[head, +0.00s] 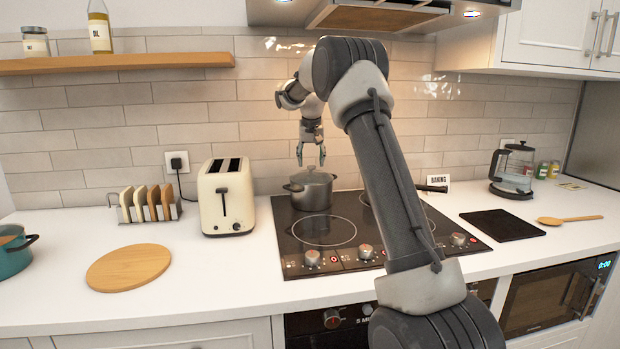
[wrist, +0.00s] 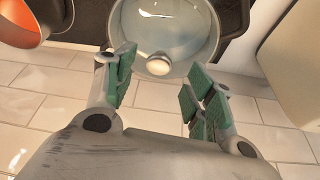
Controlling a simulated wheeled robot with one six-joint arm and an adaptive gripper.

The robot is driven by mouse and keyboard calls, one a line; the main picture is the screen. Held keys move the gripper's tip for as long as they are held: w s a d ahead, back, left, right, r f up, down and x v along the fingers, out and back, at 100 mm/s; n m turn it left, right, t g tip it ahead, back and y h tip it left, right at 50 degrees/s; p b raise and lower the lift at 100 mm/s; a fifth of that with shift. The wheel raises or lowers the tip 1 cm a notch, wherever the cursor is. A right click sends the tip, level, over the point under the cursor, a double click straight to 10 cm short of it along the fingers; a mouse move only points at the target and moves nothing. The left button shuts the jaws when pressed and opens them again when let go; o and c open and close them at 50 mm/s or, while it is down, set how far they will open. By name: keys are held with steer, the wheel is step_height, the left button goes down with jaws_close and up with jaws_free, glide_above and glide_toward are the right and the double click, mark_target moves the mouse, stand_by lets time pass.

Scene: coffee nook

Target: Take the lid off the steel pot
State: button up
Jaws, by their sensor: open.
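The steel pot (head: 312,194) stands on the back left of the black cooktop. Its lid (head: 310,177) is on it, with a small knob on top. In the wrist view the lid (wrist: 165,25) shows from above at the top centre, and its round pale knob (wrist: 158,64) lies at the lid's lower edge in the picture. My gripper (head: 311,163) is open and points down just above the lid. In the wrist view the open fingers (wrist: 155,92) sit on both sides below the knob, with nothing between them. I cannot tell the exact height gap.
A cream toaster (head: 226,197) stands left of the cooktop (head: 290,250). A pan (wrist: 25,20) with an orange inside shows beside the pot in the wrist view. A round wooden board (head: 128,268) and toast rack (head: 146,204) are further left. The range hood (head: 375,14) hangs above.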

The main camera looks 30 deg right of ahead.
mark_target(311, 166)
steer(key=x, duration=0.3)
steer(key=shift+f, duration=0.15)
steer(key=shift+d, duration=0.1)
steer(key=c, duration=1.2)
